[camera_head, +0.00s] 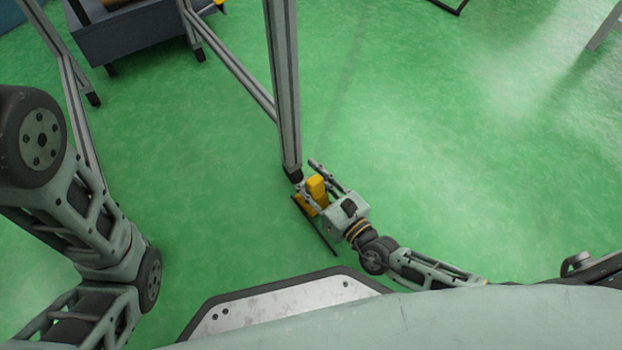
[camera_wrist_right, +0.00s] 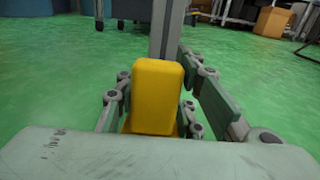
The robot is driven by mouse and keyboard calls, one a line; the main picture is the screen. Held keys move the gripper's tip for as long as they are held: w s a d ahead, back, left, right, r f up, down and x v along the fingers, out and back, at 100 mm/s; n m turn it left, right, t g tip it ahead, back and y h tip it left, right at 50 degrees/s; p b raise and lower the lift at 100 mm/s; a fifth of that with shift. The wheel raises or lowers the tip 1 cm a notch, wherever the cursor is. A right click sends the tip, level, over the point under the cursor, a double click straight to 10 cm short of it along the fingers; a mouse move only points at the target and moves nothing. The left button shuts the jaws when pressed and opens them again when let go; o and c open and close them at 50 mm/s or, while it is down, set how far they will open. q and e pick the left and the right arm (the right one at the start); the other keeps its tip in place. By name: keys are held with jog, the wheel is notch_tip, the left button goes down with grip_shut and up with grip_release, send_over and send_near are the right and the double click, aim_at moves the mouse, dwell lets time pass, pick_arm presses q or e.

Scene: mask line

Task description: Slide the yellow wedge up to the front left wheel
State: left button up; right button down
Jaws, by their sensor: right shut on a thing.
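The yellow wedge (camera_head: 317,187) is low over the green floor, between the fingers of my right gripper (camera_head: 308,192). In the right wrist view the wedge (camera_wrist_right: 157,95) fills the middle, with a finger on each side of it, and my right gripper (camera_wrist_right: 160,110) is shut on it. The wedge is close to the dark foot (camera_head: 294,175) of a grey metal leg (camera_head: 284,90); whether they touch cannot be told. The foot is hidden behind the wedge in the wrist view. My left arm stands at the left of the head view; its gripper is out of sight.
The grey leg belongs to a metal frame with a slanting bar (camera_head: 235,75). A dark grey cart (camera_head: 140,35) stands at the upper left. Open green floor (camera_head: 440,150) lies to the right. A cardboard box (camera_wrist_right: 272,21) shows at the back right in the wrist view.

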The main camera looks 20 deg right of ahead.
jog(key=shift+w+a+f, duration=0.1)
jog(key=shift+w+f, duration=0.1)
jog(key=shift+w, duration=0.25)
jog(key=shift+w+a+f, duration=0.1)
jog(key=shift+w+f, duration=0.1)
jog(key=shift+w, duration=0.2)
dwell(0.4)
jog(key=c, duration=1.8)
grip_release()
jog(key=shift+f, duration=0.1)
jog(key=o, duration=0.7)
jog(key=shift+r, duration=0.25)
jog(key=v, duration=1.2)
